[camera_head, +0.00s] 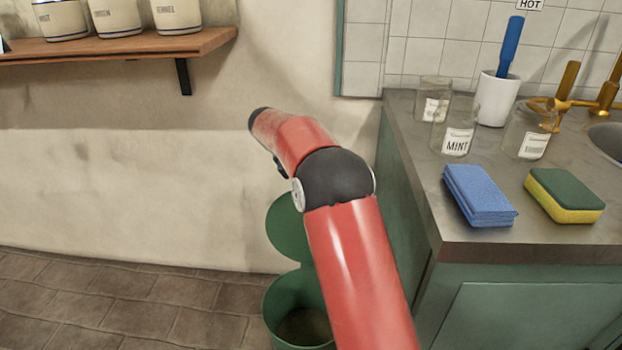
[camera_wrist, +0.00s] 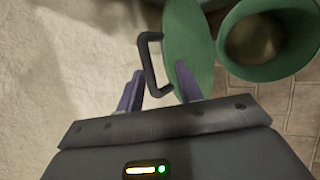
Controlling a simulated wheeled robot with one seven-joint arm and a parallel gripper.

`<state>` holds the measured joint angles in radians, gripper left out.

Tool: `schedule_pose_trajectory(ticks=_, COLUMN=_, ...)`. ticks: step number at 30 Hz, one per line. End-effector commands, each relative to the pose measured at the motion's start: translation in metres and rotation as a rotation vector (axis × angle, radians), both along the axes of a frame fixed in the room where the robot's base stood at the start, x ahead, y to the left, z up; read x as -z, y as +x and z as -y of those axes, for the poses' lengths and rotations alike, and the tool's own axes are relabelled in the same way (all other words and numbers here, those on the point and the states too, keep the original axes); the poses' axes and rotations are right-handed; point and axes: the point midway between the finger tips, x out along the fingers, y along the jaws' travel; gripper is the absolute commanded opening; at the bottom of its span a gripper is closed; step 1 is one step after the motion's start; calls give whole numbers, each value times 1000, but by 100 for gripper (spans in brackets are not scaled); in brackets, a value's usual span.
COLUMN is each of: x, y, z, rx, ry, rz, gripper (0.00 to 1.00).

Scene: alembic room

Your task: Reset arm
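My gripper (camera_wrist: 159,72) shows in the wrist view with its two purple fingers apart and nothing held between them. The dark handle (camera_wrist: 146,62) of a green lid (camera_wrist: 190,38) is in front of the fingertips; I cannot tell whether they touch it. The green bin (camera_wrist: 268,40) beside the lid is open, with a brownish inside. In the head view my red arm reaches toward the wall and hides the gripper's fingers. There the lid (camera_head: 287,228) stands raised behind the open bin (camera_head: 275,315), partly hidden by my arm.
The counter (camera_head: 420,190) on the right holds glass jars (camera_head: 457,139), a white cup (camera_head: 495,98) with a blue-handled tool, blue cloths (camera_head: 478,196) and a sponge (camera_head: 563,196). A wooden shelf (camera_head: 120,44) with canisters is at upper left. The floor at left is clear.

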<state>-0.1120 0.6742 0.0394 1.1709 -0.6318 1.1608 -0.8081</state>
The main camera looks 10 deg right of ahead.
Motion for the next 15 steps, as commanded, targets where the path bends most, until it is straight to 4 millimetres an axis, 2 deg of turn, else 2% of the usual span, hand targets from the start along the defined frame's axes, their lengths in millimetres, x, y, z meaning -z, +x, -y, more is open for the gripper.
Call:
schedule_pose_trajectory(ticks=3, x=-6, y=-2, z=-3, rx=1, ry=0, rz=-1, gripper=36)
schedule_pose_trajectory(ticks=12, x=-8, y=-3, z=-4, rx=2, ry=0, rz=-1, gripper=36)
schedule_pose_trajectory(ticks=15, x=-16, y=-10, z=-3, rx=15, ry=16, rz=11, gripper=36)
